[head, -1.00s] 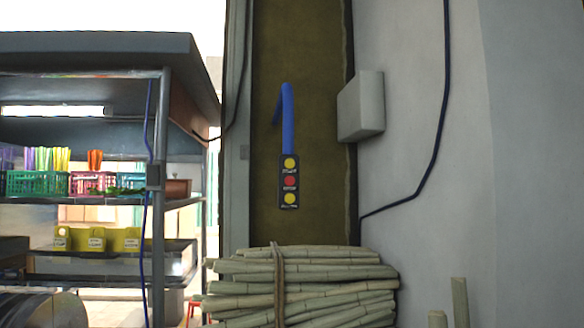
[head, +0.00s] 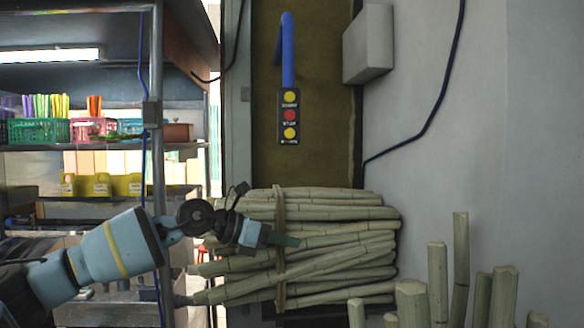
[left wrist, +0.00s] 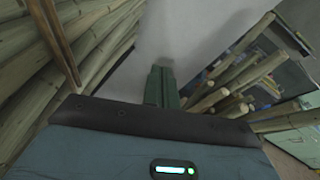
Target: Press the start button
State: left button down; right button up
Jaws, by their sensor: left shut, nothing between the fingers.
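The button panel (head: 290,117) is a black plate on the olive-brown board, with a yellow button (head: 290,97) at the top, a red one (head: 290,115) in the middle and a yellow one (head: 290,133) at the bottom. The labels are too blurred to read surely. A blue conduit (head: 288,50) rises from the panel. My left gripper (head: 296,241) is shut and empty, below the panel and in front of the tied cane bundle. In the left wrist view its closed fingers (left wrist: 160,88) point toward a pale wall; the panel is not in that view. My right gripper is not in view.
The tied cane bundle (head: 340,240) lies under the panel, and upright canes (head: 437,280) stand at the lower right. A grey box (head: 368,44) is on the wall right of the panel. A metal shelf (head: 90,145) with baskets stands at the left.

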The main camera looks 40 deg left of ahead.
aim_at(290, 97)
pick_arm(q)
jog(key=s+d+r+m+t+y, duration=0.1)
jog(key=s+d+r+m+y, duration=0.2)
jog(key=r, duration=1.2)
jog(key=s+d+r+m+t+y+b, duration=0.1)
jog(key=s+d+r+m+y, duration=0.3)
jog(key=r, duration=1.1)
jog(key=shift+d+t+y, duration=0.3)
jog(key=shift+d+y, duration=0.3)
jog(key=shift+d, duration=0.2)
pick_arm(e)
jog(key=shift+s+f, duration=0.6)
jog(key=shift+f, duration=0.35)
pick_arm(q)
jog(key=shift+w+a+r, duration=0.1)
jog(key=shift+a, duration=0.05)
